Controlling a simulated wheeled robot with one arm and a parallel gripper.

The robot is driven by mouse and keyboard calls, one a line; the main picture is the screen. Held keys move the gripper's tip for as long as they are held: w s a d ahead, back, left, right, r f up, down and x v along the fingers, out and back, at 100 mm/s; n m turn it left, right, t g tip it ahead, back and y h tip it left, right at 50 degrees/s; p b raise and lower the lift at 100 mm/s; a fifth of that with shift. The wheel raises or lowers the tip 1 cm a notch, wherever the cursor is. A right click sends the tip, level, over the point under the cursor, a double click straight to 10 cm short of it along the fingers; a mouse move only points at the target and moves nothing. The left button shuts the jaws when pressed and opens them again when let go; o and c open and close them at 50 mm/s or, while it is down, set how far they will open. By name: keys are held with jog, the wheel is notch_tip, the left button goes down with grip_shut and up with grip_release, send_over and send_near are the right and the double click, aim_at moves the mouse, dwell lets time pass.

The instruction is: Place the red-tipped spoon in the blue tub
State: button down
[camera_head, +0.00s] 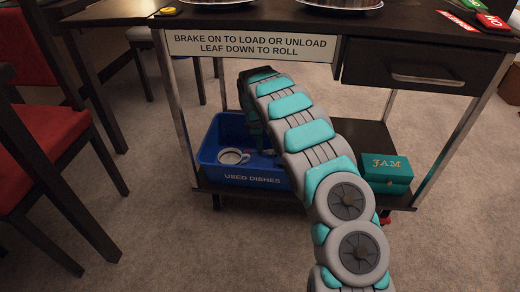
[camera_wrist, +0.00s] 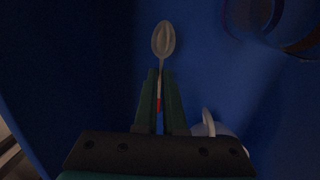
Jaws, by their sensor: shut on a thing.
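The spoon (camera_wrist: 164,40) shows in the wrist view, its bowl pointing away from my gripper, with a red part on its handle. My gripper (camera_wrist: 160,85) is shut on the spoon's handle, and the fingers hide part of it. The blue tub (camera_head: 243,181), labelled "USED DISHES", stands on the cart's lower shelf. In the wrist view its blue inside (camera_wrist: 95,60) surrounds the spoon and fingers. I cannot tell whether the spoon touches the tub's floor.
A white cup (camera_head: 233,156) lies in the tub, and a white item with a handle (camera_wrist: 212,128) shows beside my gripper. A teal JAM box (camera_head: 386,173) is on the shelf's right. The cart top (camera_head: 260,14) overhangs the tub. Red chairs (camera_head: 45,135) stand at left.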

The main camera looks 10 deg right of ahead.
jog(key=shift+f, duration=0.25)
jog(key=c, duration=1.5)
grip_release()
jog(key=shift+f, duration=0.1)
jog(key=o, duration=0.5)
notch_tip(320, 180, up, 12)
jog(key=a+p, duration=0.1)
jog(key=shift+s+a+p, duration=0.2)
jog(key=shift+p, duration=0.2)
